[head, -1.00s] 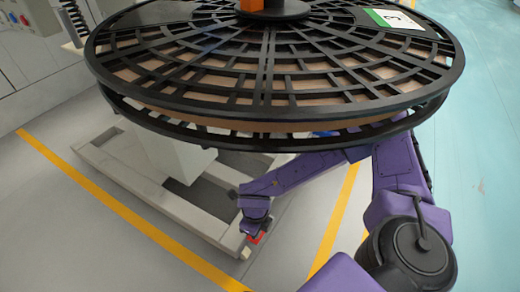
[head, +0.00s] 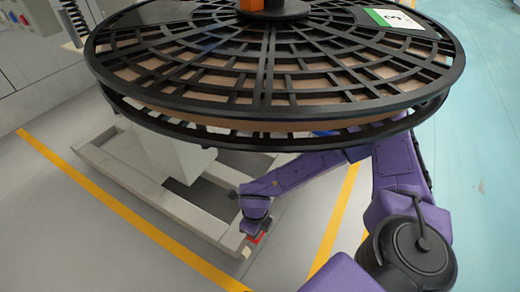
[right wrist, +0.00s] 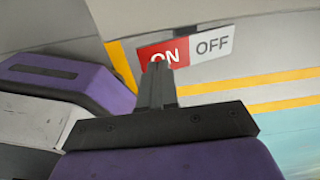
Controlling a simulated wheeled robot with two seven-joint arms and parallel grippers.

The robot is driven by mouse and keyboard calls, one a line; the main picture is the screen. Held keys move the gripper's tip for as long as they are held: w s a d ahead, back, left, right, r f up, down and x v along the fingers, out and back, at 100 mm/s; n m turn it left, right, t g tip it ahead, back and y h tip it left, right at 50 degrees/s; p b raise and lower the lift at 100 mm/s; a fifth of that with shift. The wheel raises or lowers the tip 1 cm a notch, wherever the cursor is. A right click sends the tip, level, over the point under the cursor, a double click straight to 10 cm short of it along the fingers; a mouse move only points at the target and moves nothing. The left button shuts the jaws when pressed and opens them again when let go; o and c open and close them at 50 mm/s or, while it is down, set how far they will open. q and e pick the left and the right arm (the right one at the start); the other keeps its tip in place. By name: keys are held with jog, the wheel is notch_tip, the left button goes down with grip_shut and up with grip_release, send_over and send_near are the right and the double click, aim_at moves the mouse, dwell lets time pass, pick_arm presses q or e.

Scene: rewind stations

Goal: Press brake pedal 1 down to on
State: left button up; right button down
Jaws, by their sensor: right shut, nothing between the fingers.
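A plate with a red ON half and a white OFF half (right wrist: 211,43) shows in the right wrist view. It is tilted in the picture. In the head view a small red and white patch (head: 256,239) shows low at the end of the grey base frame, where the brake pedal appears to be. My right gripper (right wrist: 158,66) is shut and empty, with its tips in front of the ON half and hiding part of it. In the head view this gripper (head: 250,228) is just above the red patch; I cannot tell whether it touches. My left gripper is out of view.
A large black spoked reel (head: 270,100) fills the upper head view above my right forearm. The grey base frame (head: 185,212) stands below it. Yellow floor lines (head: 130,217) run on both sides. The floor in front is clear.

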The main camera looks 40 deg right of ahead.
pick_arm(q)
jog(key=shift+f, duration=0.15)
pick_arm(e)
jog(key=shift+f, duration=0.3)
jog(key=shift+f, duration=0.15)
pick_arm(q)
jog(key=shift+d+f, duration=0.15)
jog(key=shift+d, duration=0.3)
pick_arm(e)
jog(key=shift+f, duration=0.1)
